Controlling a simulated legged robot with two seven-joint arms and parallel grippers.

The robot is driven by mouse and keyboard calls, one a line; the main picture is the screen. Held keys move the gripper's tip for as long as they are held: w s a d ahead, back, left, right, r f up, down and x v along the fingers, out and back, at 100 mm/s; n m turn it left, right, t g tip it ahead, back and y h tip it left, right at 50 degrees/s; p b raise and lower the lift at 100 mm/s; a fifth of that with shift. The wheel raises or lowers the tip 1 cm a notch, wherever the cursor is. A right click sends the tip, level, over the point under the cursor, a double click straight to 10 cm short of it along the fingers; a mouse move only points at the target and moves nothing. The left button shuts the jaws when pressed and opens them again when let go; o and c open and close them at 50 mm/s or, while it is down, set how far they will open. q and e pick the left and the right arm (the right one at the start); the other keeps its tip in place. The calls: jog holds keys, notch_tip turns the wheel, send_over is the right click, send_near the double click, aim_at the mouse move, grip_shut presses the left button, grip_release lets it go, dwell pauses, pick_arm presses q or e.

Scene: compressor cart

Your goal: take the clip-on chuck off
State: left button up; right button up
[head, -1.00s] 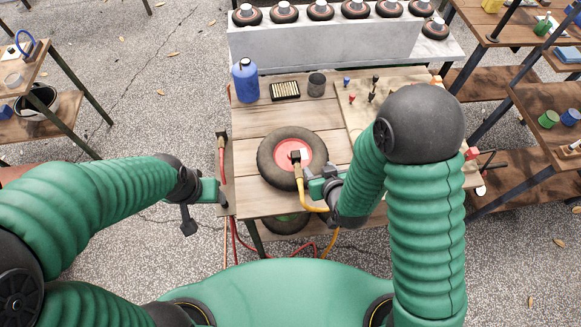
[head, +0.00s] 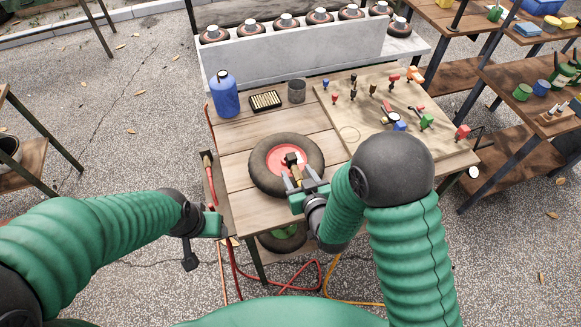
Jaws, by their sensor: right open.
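A small wheel with a black tyre (head: 262,183) and red hub lies flat on the wooden table. The clip-on chuck (head: 291,160), dark on top with a brass stem, sits over the hub. My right gripper (head: 297,179) is open, with its grey fingers on either side of the brass stem; I cannot tell whether they touch it. My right gripper body hides the near rim of the tyre. My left gripper (head: 202,240) hangs off the table's left edge, away from the wheel; its jaw opening is unclear.
A blue bottle (head: 225,95), cartridge tray (head: 265,101) and dark cup (head: 296,91) stand behind the wheel. A board (head: 350,105) with several coloured fittings lies at the right. A yellow hose (head: 333,283) and red hoses (head: 290,285) hang below the table.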

aim_at(294, 162)
jog(key=x, duration=0.3)
jog(key=shift+s+a+r, duration=0.1)
jog(key=w, duration=0.2)
jog(key=w+f+p, duration=0.1)
jog(key=w, duration=0.1)
jog(key=shift+w+f, duration=0.2)
jog(key=shift+w, duration=0.15)
jog(key=shift+a, duration=0.35)
jog(key=shift+c, duration=0.4)
jog(key=shift+a, duration=0.25)
jog(key=c, duration=0.5)
pick_arm(q)
jog(key=shift+w+d+r, duration=0.15)
jog(key=shift+d+r, duration=0.1)
jog(key=shift+r, duration=0.3)
pick_arm(e)
jog(key=shift+d, duration=0.35)
grip_shut()
